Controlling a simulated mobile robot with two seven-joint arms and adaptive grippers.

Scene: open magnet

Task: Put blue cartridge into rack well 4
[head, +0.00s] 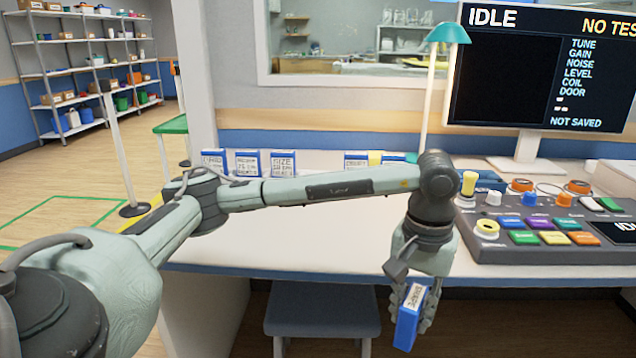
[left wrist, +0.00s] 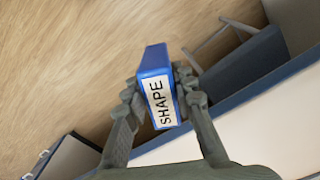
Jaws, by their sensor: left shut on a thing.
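The blue cartridge (head: 406,325) with a white label is held in my left gripper (head: 416,302), in front of the desk's front edge. In the left wrist view the cartridge (left wrist: 155,62) shows its label, "SHAPE", between the two fingers of my left gripper (left wrist: 160,95). At the back of the desk stands a row of blue cartridges with white labels: three on the left (head: 247,163) and more on the right (head: 360,161). A gap (head: 322,163) lies between the two groups. Well numbers cannot be read, and my arm hides the row's lower part. My right gripper is not in view.
The white desk (head: 300,230) is clear in the middle. A control console (head: 545,232) with coloured buttons and knobs stands at right, below a monitor (head: 540,70) reading "IDLE". A green-shaded lamp (head: 448,34) rises behind my arm. A grey stool (head: 320,312) stands under the desk edge.

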